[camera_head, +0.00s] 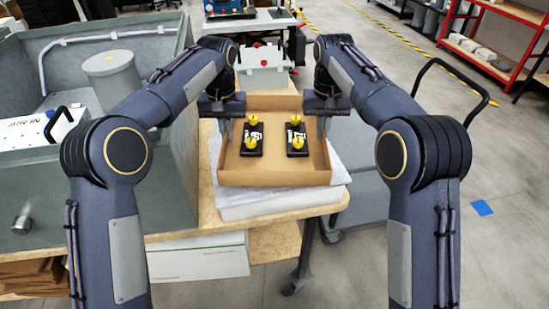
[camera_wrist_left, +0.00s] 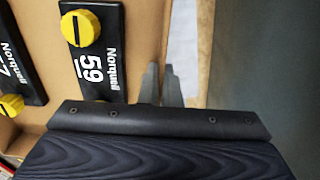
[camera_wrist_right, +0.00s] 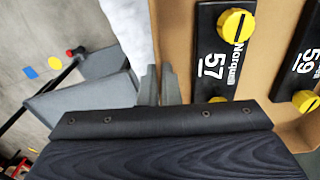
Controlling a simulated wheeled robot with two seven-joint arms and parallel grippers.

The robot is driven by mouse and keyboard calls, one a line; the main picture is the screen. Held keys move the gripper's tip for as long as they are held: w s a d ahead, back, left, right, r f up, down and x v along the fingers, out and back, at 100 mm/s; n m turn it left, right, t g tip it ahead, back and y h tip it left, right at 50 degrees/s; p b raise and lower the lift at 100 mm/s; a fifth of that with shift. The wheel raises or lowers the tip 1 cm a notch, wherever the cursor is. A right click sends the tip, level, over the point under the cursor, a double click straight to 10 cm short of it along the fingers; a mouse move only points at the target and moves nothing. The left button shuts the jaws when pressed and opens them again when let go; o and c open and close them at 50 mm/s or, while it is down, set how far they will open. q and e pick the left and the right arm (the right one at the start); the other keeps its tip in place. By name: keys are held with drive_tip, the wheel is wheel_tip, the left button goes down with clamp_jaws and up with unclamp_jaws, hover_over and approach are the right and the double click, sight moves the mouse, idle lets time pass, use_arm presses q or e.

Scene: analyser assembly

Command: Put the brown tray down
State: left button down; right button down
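The brown tray (camera_head: 274,177) is level above the white slab on the workbench; I cannot tell whether it touches the slab. My right gripper (camera_head: 323,125) is shut on the right wall, also shown in the right wrist view (camera_wrist_right: 159,85).
The white slab (camera_head: 290,200) lies on the wooden bench (camera_head: 240,222). A large grey-green housing (camera_head: 170,195) stands close on the left. A red and white device (camera_head: 262,62) is behind the tray. A dark cart handle (camera_head: 470,75) and open floor are on the right.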

sight(229, 145)
use_arm(q)
drive_tip(key=shift+f, duration=0.1)
use_arm(e)
drive_tip(key=shift+f, duration=0.1)
